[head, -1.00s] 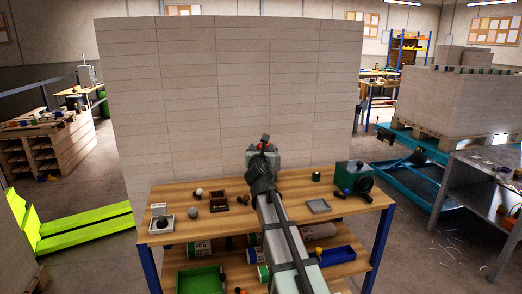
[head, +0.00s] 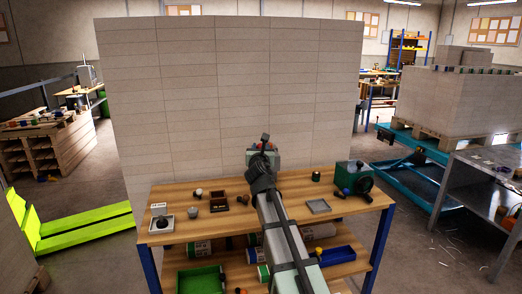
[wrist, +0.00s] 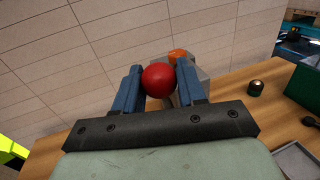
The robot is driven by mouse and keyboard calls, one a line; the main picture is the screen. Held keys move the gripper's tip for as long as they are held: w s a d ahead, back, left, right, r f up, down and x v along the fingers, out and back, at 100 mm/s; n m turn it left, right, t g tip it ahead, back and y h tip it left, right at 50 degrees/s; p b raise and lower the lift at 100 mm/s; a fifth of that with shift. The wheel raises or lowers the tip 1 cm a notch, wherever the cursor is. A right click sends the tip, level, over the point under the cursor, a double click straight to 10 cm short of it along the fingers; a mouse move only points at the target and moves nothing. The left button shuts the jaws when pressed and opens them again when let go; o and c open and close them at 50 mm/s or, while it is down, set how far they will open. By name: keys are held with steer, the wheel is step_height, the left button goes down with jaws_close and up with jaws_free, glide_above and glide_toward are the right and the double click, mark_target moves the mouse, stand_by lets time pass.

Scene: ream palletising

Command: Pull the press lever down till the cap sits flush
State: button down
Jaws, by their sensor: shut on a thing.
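A red ball knob (wrist: 158,80), likely the end of the press lever, sits between the two blue fingers of my gripper (wrist: 160,76) in the wrist view. The fingers are shut on it from both sides. The lever's rod is hidden behind the ball. Just beyond stands the grey press (wrist: 197,74), with an orange part (wrist: 178,55) at its top. In the head view the press (head: 277,157) is at the back of the bench, mostly hidden by my arm. Whether the cap sits flush cannot be seen.
The wooden bench (head: 178,188) carries a green machine (head: 350,178) at right, a grey tray (head: 319,206), and small balls and boxes at left. A tall stacked wall (head: 235,90) stands close behind. A dark green cylinder (wrist: 256,88) stands right of the press.

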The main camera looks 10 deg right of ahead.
steer(key=shift+s+f, duration=0.3)
steer(key=c, duration=0.8)
jaws_free()
steer(key=shift+w, duration=0.1)
steer(key=shift+o, duration=0.2)
steer(key=v, duration=1.4)
steer(key=shift+w+d+r, duration=0.1)
